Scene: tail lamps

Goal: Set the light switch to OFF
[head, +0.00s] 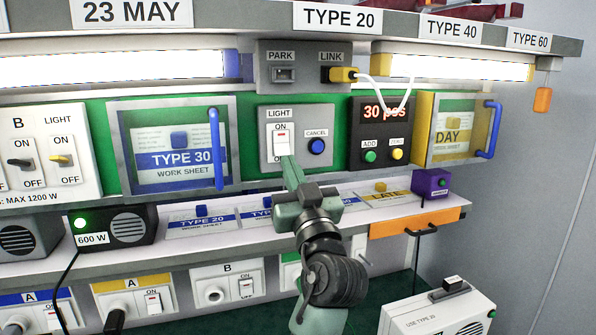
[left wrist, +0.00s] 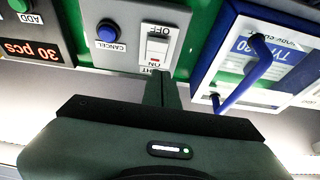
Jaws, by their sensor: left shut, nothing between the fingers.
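The light switch (head: 281,142) is a white rocker with a red mark near its ON end, on a grey panel marked LIGHT, ON and OFF. It also shows upside down in the left wrist view (left wrist: 157,47). I cannot tell for sure which end is pressed in. My left gripper (head: 290,162) is shut and empty, its narrow tips in front of the panel's lower part, partly covering the OFF label in the head view. In the left wrist view the tips (left wrist: 162,76) overlap the LIGHT label. Contact with the rocker cannot be made out. My right gripper is not in view.
A blue CANCEL button (head: 317,146) sits just right of the switch. A clear-fronted TYPE 30 box with a blue handle (head: 214,148) stands close on the left. A counter display (head: 384,112) is further right. Two strip lights (head: 110,66) above are lit.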

